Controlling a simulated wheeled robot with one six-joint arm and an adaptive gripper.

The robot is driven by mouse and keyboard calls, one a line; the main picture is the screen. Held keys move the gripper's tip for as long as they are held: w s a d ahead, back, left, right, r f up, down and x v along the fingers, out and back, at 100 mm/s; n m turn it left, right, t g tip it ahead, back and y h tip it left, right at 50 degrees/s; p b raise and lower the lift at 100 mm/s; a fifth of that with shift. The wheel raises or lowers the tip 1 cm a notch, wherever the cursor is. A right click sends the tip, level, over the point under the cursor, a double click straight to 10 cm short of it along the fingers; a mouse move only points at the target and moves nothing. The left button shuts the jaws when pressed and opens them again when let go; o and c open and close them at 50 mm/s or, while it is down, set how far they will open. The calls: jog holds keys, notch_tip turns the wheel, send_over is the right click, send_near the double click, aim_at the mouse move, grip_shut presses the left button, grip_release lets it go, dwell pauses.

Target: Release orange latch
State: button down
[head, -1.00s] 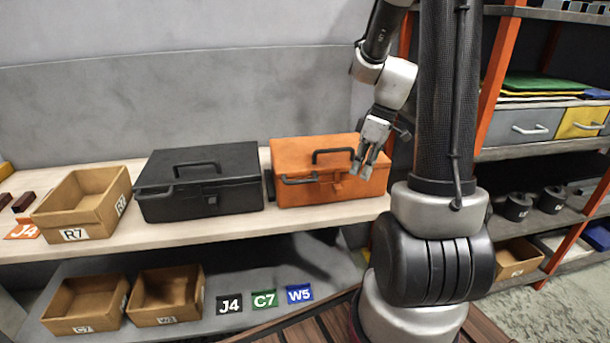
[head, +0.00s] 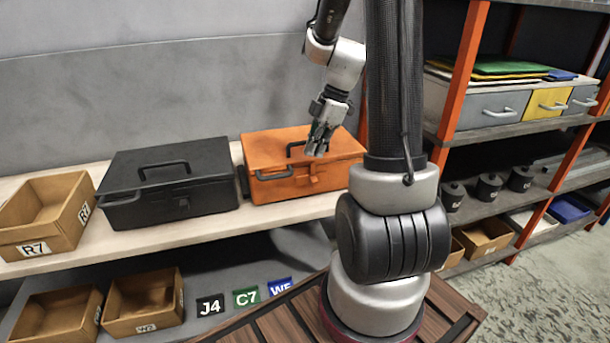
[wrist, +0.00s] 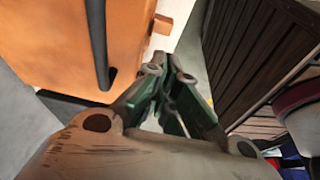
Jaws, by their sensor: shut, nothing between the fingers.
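The orange toolbox (head: 262,153) stands closed on the pale shelf, with a dark carry handle on its lid. Its orange latch (head: 313,181) is a small tab on the front face. My gripper (head: 317,151) is in front of the box in the head view, its fingers pointing down just above the latch in the picture. It is shut and empty. In the wrist view the orange box (wrist: 60,45) fills the upper left, with a dark bar across it. A small orange tab (wrist: 163,23), likely the latch, shows beyond my fingertips (wrist: 165,62), apart from them.
A closed black toolbox (head: 170,190) stands left of the orange one. Open bins sit at the far left (head: 45,213) and on the lower shelf (head: 145,300). An orange-posted rack (head: 463,70) stands at the right. Shelf (head: 215,232) is bare in front of the boxes.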

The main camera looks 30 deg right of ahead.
aim_at(315, 180)
jog(key=x, duration=1)
jog(key=d, duration=0.2)
jog(key=s+d, duration=0.1)
jog(key=shift+d+r, duration=0.1)
jog(key=shift+d, duration=0.3)
